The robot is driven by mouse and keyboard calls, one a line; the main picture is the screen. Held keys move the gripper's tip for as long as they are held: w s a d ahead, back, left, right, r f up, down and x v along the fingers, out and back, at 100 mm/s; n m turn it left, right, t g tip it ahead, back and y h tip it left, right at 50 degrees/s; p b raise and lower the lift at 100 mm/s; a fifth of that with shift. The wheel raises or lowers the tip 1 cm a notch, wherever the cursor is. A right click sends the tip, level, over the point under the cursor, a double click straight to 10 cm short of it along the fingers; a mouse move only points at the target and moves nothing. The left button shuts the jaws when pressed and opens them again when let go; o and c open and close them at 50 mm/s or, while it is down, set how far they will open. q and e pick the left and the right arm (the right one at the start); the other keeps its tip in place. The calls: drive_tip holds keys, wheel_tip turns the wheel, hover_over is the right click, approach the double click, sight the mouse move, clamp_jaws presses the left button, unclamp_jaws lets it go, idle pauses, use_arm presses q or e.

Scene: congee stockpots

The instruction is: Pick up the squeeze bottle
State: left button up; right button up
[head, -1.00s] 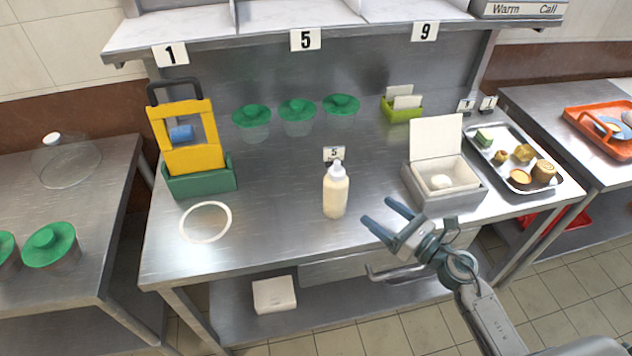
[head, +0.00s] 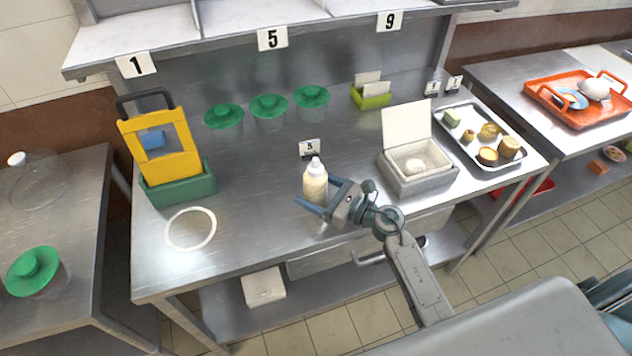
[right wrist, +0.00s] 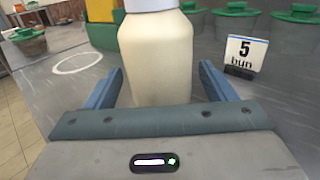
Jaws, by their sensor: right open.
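The squeeze bottle (head: 315,182), cream-coloured with a white nozzle, stands upright on the steel table. My right gripper (head: 318,194) is open at the bottle, with one finger in front of it in the head view. In the right wrist view the bottle (right wrist: 157,55) fills the middle between the two open fingers (right wrist: 160,85), with gaps visible on both sides. Its top is cut off there. My left gripper is not in view.
A small "5" card (head: 309,148) stands behind the bottle. A white ring (head: 168,236) lies to the left, and an open grey box (head: 428,181) stands to the right. Several green-lidded containers (head: 269,107) are at the back. The table's front edge (head: 240,273) is near.

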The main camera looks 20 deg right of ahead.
drive_tip(key=shift+x, duration=1.1)
drive_tip(key=shift+s+d+f, duration=0.1)
drive_tip(key=shift+c, duration=0.3)
drive_tip(key=c, duration=0.7)
